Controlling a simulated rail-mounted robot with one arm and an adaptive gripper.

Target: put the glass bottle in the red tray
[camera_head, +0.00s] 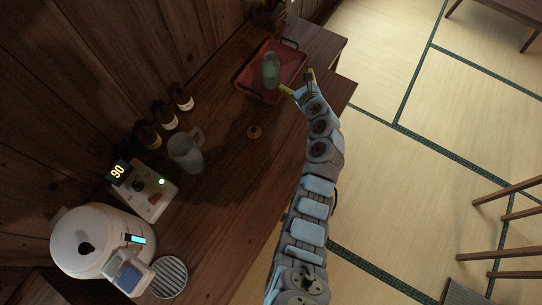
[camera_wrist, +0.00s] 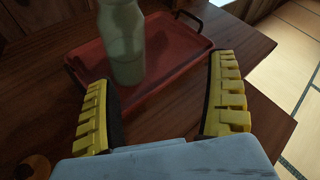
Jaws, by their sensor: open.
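The green glass bottle (camera_head: 271,71) stands upright in the red tray (camera_head: 246,84) at the far end of the wooden counter. In the wrist view the bottle (camera_wrist: 123,45) is ahead of my gripper, its top cut off by the frame, and the tray (camera_wrist: 180,62) lies around its base. My gripper (camera_head: 299,82) is at the tray's right side in the head view. Its yellow fingers (camera_wrist: 160,100) are spread wide in the wrist view, with nothing between them, and the bottle is apart from them.
Tatami floor (camera_head: 390,80) lies beyond the counter's right edge.

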